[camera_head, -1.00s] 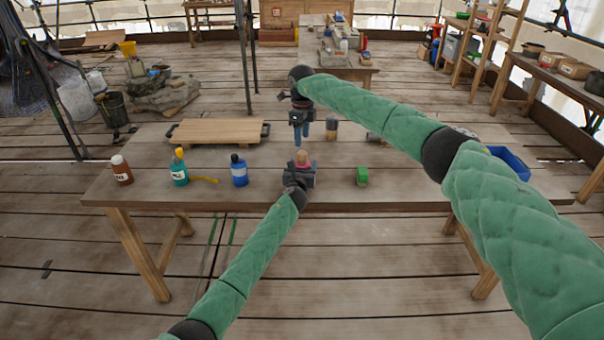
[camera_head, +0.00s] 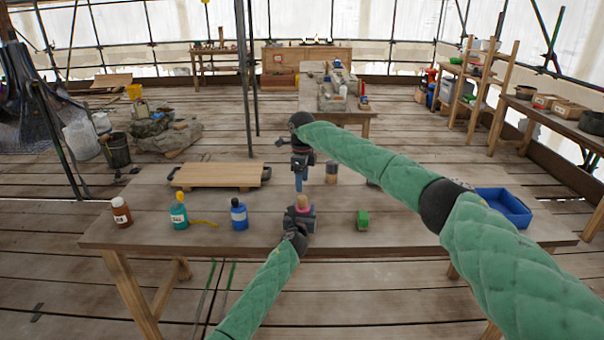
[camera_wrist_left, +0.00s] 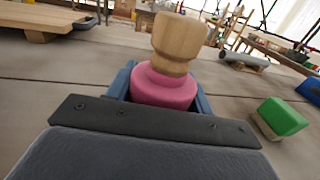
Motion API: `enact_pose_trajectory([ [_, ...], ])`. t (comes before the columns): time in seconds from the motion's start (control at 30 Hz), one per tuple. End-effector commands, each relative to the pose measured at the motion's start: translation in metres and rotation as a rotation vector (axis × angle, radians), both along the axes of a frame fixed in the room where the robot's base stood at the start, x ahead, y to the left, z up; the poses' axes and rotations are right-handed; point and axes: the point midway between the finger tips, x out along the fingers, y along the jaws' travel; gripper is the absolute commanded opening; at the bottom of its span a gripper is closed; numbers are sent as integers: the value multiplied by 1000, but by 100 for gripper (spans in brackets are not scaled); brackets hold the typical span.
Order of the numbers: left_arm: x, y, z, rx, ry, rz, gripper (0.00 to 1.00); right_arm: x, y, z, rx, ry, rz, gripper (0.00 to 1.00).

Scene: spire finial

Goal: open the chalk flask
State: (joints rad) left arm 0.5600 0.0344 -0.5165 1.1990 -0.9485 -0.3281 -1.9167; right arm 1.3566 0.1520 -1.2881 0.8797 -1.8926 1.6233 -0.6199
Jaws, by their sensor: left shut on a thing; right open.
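The chalk flask is pink with a wooden stopper. In the left wrist view its pink body (camera_wrist_left: 163,90) stands upright between the blue fingers, with the stopper (camera_wrist_left: 178,40) seated in its top. In the head view the flask (camera_head: 303,204) shows small at the table's front middle. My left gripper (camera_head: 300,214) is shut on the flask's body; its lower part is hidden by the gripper. My right gripper (camera_head: 299,182) is open and empty, with blue fingers pointing down. In the head view it appears just above and behind the stopper; the exact gap cannot be told.
On the table (camera_head: 410,235), a brown bottle (camera_head: 121,212), teal bottle (camera_head: 179,212) and blue bottle (camera_head: 239,215) stand to the left. A green block (camera_head: 362,219) lies to the right.

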Motion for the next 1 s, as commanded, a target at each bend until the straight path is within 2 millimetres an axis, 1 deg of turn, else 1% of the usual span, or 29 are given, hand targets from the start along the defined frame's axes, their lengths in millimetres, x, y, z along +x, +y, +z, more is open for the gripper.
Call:
enact_pose_trajectory([
  [0.1,0,0,0,0,0,0,11,-1,1,-20,1,3,1,57],
  [0.3,0,0,0,0,0,0,11,-1,1,-51,1,3,1,57],
  [0.5,0,0,0,0,0,0,11,0,0,-70,0,0,0,57],
  [0.7,0,0,0,0,0,0,11,0,0,-78,0,1,0,57],
  [0.93,0,0,0,0,0,0,11,0,0,-78,0,0,0,57],
  [0.97,0,0,0,0,0,0,11,0,0,-78,0,0,0,53],
  [1.0,0,0,0,0,0,0,11,0,0,-78,0,0,0,45],
])
